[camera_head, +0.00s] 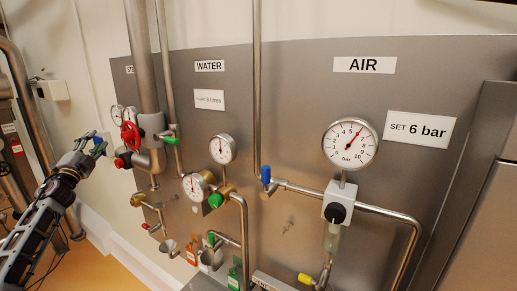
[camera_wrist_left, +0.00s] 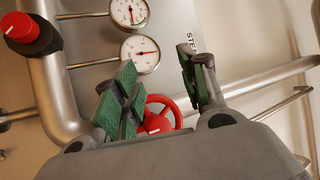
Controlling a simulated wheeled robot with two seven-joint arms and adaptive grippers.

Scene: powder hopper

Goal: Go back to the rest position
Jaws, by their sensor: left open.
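My left gripper (camera_head: 97,143) is at the left of the head view, with its arm coming in from the lower left. In the left wrist view its two green-padded fingers (camera_wrist_left: 160,84) stand apart with nothing between them. A red handwheel (camera_head: 130,135) on the steam pipework is just right of the gripper in the head view. In the left wrist view the handwheel (camera_wrist_left: 157,122) shows behind the fingers and is partly hidden by them; I cannot tell the exact gap. My right gripper is not in view.
The grey panel (camera_head: 290,70) carries WATER and AIR labels, gauges, pipes and valves. The air gauge (camera_head: 350,144) reads near 6 bar. A red-capped fitting (camera_wrist_left: 20,28) and two gauges are near the left gripper. Open floor (camera_head: 95,265) lies at lower left.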

